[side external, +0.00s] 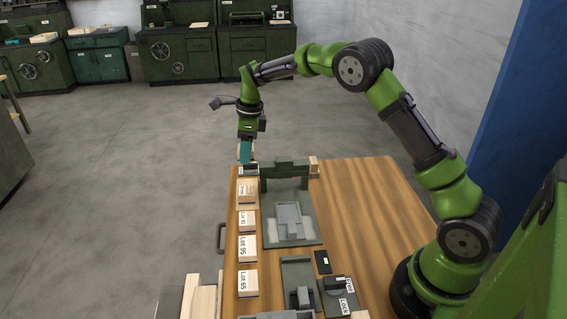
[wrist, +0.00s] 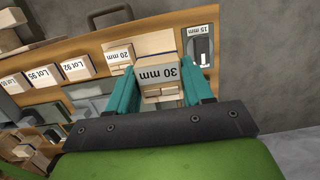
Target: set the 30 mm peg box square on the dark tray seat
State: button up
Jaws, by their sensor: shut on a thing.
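The 30 mm peg box (wrist: 158,74), a pale wooden box with a grey "30 mm" label, sits between the teal fingers of my gripper (wrist: 157,80) in the wrist view. My gripper is shut on it. In the side view my gripper (side external: 246,153) points down at the far left corner of the wooden table. The held box is hard to make out there, and I cannot tell whether it touches the table. A dark grey-green tray (side external: 308,238) with a raised back and a lighter grey stepped fixture (side external: 290,220) lies mid-table; I cannot tell whether it holds the dark seat.
A row of labelled boxes runs along the table's left edge, including Lot 95 (side external: 246,248) and Lot 65 (side external: 247,283). The 20 mm box (wrist: 120,55) and a 15 mm item (wrist: 200,46) flank the held box. The table's right side is clear.

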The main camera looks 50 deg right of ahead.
jog(key=s+d+f, duration=0.1)
jog(key=s+d, duration=0.3)
jog(key=d, duration=0.7)
jog(key=shift+w+a+f, duration=0.1)
jog(key=shift+w+f, duration=0.05)
jog(key=shift+f, duration=1.6)
jog(key=shift+w+f, duration=0.1)
jog(key=shift+f, duration=1.6)
jog(key=shift+f, duration=0.3)
